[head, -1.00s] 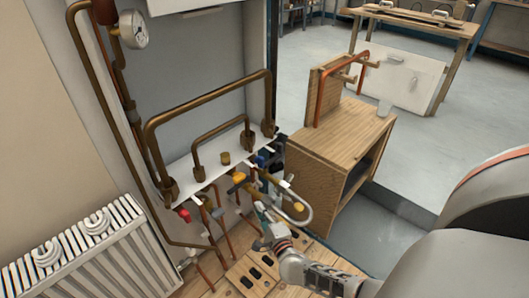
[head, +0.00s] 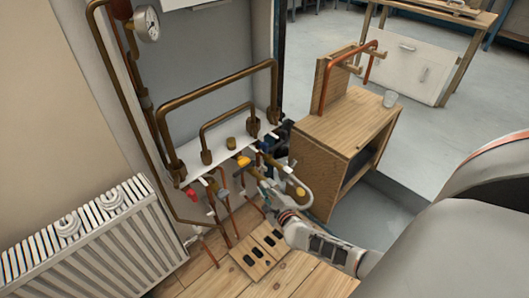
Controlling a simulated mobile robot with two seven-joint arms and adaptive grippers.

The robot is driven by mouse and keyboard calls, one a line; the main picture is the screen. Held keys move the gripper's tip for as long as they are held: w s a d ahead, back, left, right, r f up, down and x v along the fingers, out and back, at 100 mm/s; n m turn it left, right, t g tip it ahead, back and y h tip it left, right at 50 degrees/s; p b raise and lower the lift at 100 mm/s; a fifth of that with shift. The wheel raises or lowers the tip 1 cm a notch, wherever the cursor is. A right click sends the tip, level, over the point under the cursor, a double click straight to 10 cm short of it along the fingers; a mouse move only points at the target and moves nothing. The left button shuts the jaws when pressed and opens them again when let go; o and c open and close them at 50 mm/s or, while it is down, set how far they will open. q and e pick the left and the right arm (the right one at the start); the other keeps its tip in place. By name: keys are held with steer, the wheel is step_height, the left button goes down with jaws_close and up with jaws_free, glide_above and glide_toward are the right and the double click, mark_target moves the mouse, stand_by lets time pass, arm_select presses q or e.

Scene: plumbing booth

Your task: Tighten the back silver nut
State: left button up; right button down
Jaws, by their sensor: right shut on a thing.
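My right gripper (head: 264,188) reaches in among the pipework below the white shelf (head: 183,175). It is shut on a small pipe fitting there; the fingers and surrounding pipes hide most of it, and I cannot tell whether it is the back silver nut. No silver nut stands out clearly. A yellow valve handle (head: 243,161) is just above and left of the gripper. My left gripper is not in view.
Brown pipes (head: 215,96) arch over the shelf, with a gauge (head: 147,24) above. A radiator (head: 85,240) stands left. A slotted wooden board (head: 243,262) lies on the floor below.

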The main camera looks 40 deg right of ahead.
steer(key=c, duration=2.1)
jaws_free()
steer(key=shift+s, duration=0.1)
steer(key=v, duration=1.1)
steer(key=shift+s+r, duration=0.2)
steer(key=shift+s, duration=0.15)
steer(key=shift+a, duration=0.1)
